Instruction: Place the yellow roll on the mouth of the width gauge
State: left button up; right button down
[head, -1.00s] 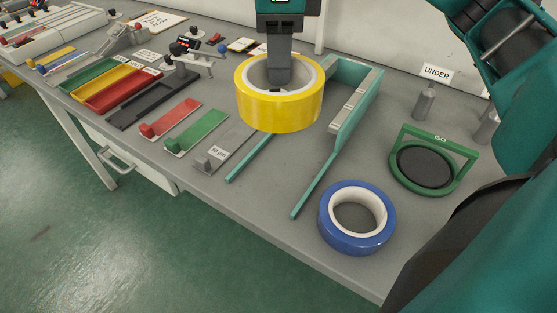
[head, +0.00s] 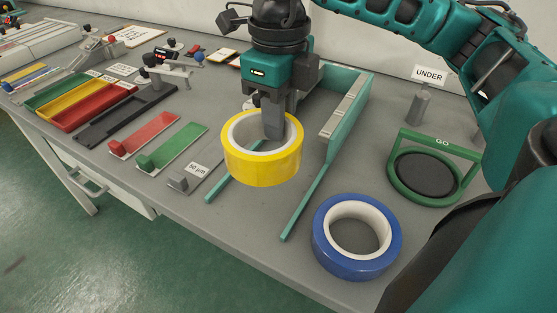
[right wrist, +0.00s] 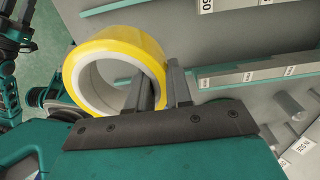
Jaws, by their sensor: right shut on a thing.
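The yellow roll (head: 235,161) hangs from my right gripper (head: 273,128), which is shut on its wall, with a finger inside the ring. The right wrist view shows the roll (right wrist: 112,48) beside the fingers of the gripper (right wrist: 160,88). The width gauge (head: 346,118) is a teal fork on the table with two long prongs and a pale scale strip. The roll appears in front of its left prong, hiding part of it, near the mouth; its exact height above the table is unclear. My left gripper is out of view.
A blue roll (head: 323,252) lies right of the gauge mouth near the table's front edge. A green GO ring gauge (head: 391,168) and a grey post (head: 419,107) stand further right. Green (head: 180,148) and red (head: 150,135) strips and a grey strip lie left.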

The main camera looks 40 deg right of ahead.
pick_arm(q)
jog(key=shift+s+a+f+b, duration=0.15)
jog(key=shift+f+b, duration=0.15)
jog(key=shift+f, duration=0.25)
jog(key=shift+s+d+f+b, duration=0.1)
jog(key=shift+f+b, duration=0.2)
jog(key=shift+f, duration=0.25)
pick_arm(e)
notch_tip(320, 180, down, 7)
jog(key=shift+f, duration=0.2)
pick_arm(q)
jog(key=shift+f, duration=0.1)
pick_arm(e)
jog(key=shift+f, duration=0.1)
jog(key=c, duration=1.5)
grip_release()
jog(key=shift+f, duration=0.1)
jog(key=o, duration=0.5)
jog(key=shift+c, duration=0.2)
